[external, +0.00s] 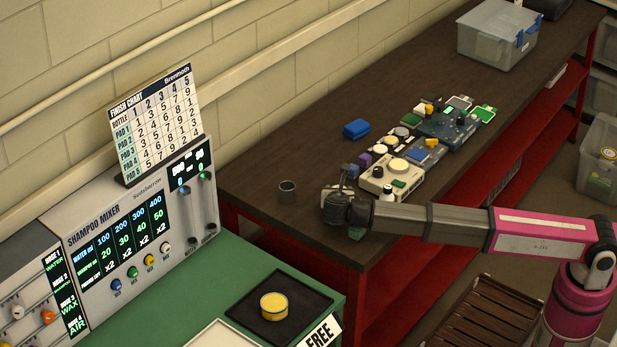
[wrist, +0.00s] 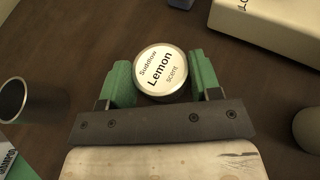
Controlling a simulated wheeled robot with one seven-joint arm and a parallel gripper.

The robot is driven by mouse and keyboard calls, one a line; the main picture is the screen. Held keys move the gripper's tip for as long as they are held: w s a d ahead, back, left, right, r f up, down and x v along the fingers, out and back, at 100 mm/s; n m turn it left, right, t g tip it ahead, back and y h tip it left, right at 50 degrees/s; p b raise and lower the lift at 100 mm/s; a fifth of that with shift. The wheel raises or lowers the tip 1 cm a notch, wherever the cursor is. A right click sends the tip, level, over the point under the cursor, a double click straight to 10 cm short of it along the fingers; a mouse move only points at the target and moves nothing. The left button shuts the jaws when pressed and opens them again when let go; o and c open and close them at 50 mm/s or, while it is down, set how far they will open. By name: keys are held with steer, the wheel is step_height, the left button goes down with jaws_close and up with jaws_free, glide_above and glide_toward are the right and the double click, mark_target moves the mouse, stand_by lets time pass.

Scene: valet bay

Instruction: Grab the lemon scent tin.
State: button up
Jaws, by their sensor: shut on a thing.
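The lemon scent tin (wrist: 161,72) is a small round tin with a silvery rim and a white lid reading "Suddlow Lemon scent". In the wrist view it sits between the two green fingers of my gripper (wrist: 162,80), which is shut on it. The tin's lid faces the camera. In the external view my gripper (external: 345,210) is low over the near end of the dark workbench (external: 258,178), and it hides the tin. I cannot tell whether the tin still touches the bench top.
A cream device (external: 380,184) and several small parts lie beyond. A clear bin (external: 495,39) stands farther back.

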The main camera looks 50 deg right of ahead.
steer(key=shift+r, duration=0.45)
steer(key=r, duration=0.3)
steer(key=shift+s+a+r, duration=0.2)
steer(key=shift+s+r, duration=0.1)
steer(key=shift+r, duration=0.05)
steer(key=s+a+r, duration=0.6)
steer(key=s, duration=0.3)
steer(key=shift+a+r, duration=0.2)
